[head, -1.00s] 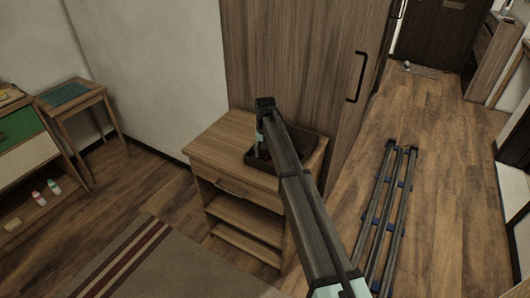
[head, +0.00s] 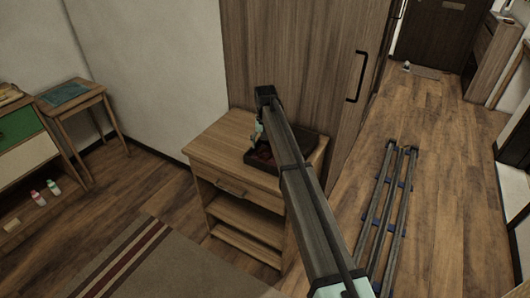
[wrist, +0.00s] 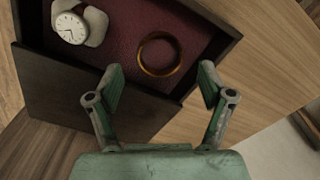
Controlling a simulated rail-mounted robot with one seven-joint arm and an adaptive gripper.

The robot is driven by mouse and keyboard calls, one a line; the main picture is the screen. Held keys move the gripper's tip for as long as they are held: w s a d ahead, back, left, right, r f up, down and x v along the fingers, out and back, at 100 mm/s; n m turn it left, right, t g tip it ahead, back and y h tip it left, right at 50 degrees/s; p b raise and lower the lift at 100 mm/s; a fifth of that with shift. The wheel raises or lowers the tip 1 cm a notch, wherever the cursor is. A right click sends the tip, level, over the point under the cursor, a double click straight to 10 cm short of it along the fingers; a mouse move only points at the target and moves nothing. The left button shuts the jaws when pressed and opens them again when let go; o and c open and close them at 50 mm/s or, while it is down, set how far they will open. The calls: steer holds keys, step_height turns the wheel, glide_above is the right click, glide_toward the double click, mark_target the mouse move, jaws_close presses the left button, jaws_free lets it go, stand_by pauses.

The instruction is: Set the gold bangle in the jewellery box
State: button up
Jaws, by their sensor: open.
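The gold bangle (wrist: 158,73) lies inside the jewellery box (wrist: 215,62), on its dark red lining, in the wrist view. It looks flat and sits near the box's near wall. My gripper (wrist: 160,82) is open and empty, its two fingers spread apart on the near side of the bangle and not touching it. In the head view, my gripper (head: 258,132) is above the left part of the box (head: 255,165), which stands on the wooden bedside cabinet (head: 222,150). My arm hides part of the box, and the bangle cannot be made out there.
A watch (wrist: 71,27) on a pale cushion sits in the box, left of the bangle. A tall wardrobe (head: 300,60) stands close behind the cabinet. The cabinet top is bare left of the box. A rail track (head: 385,215) lies on the floor at right.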

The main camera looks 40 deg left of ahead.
step_height(320, 180, up, 8)
steer(key=b, duration=0.1)
steer(key=shift+f, duration=0.15)
